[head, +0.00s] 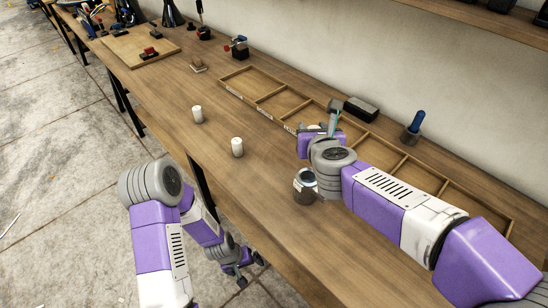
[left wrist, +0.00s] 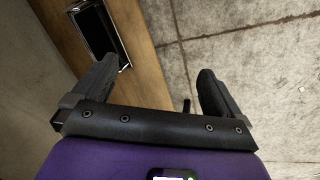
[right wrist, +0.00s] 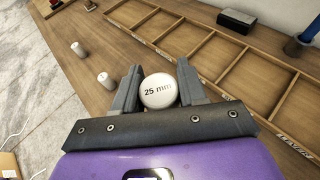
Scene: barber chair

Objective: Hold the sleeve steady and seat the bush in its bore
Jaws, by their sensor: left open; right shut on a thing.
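My right gripper (right wrist: 158,88) is shut on a white round bush (right wrist: 158,91) marked "25 mm", its face toward the camera in the right wrist view. In the head view this gripper (head: 318,130) is over the bench by the divided tray. A dark grey cylinder (head: 304,192) with an open top and a pale label, seemingly the sleeve, stands upright on the bench, partly behind my right arm. Two other white cylinders (head: 197,114) (head: 237,148) stand upright to the left. My left gripper (head: 243,275) is open and empty, low beyond the bench's front edge.
A shallow wooden tray with compartments (head: 273,95) runs along the back. A black box (head: 361,109) and a cup with a blue-handled tool (head: 411,134) stand near the wall. A board (head: 128,44) lies at the far left. The bench around the white cylinders is clear.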

